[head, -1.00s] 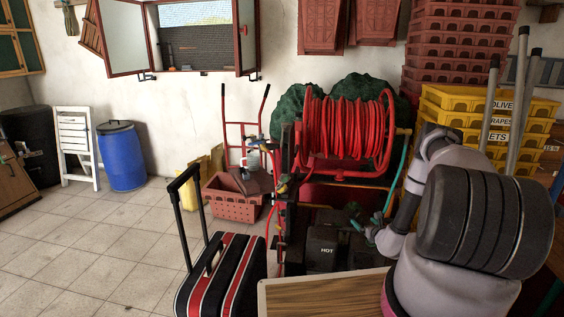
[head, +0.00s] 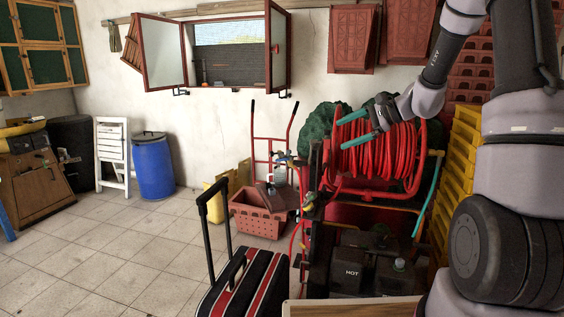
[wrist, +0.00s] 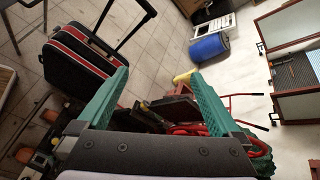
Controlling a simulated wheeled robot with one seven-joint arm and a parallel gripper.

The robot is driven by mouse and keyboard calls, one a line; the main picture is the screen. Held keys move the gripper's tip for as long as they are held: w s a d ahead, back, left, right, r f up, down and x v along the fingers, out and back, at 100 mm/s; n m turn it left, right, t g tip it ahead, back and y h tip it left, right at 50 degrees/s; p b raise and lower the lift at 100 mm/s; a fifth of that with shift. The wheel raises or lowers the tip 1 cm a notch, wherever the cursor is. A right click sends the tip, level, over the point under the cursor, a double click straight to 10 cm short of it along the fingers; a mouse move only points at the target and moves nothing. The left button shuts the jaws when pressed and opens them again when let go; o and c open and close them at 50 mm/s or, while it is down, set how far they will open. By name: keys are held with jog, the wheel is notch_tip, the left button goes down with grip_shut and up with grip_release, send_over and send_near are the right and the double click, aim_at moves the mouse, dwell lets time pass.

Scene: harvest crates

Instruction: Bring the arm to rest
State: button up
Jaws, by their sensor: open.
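My gripper (head: 341,133) is raised in the head view, in front of the red hose reel (head: 385,160) as the picture shows it. Its two teal fingers point left and are spread apart with nothing between them. In the wrist view my gripper (wrist: 156,75) also shows open and empty, with floor tiles and the suitcase beyond the fingers. My arm rises at the right of the head view and bends over toward the reel. I cannot tell how far the fingers are from the reel.
A striped suitcase (head: 255,285) with its handle up stands at the front. A black machine marked HOT (head: 350,272) stands below the reel. Yellow crates (head: 462,165) are stacked behind my arm. A blue barrel (head: 153,168) stands far left. The tiled floor at left is clear.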

jog(key=s+d+r+n+h, duration=0.1)
jog(key=s+r+n+h, duration=0.2)
jog(key=s, duration=0.6)
jog(key=s+d+r+n+t+h, duration=0.1)
jog(key=s+r, duration=0.4)
jog(key=s, duration=0.5)
jog(key=s+d+r+n+t+h, duration=0.1)
jog(key=s+d+r+n+h, duration=0.2)
jog(key=s, duration=0.6)
jog(key=r+n+h, duration=0.1)
jog(key=n+h, duration=0.1)
jog(key=shift+s+r+n, duration=0.25)
jog(key=shift+s+n, duration=0.05)
jog(key=shift+n, duration=0.1)
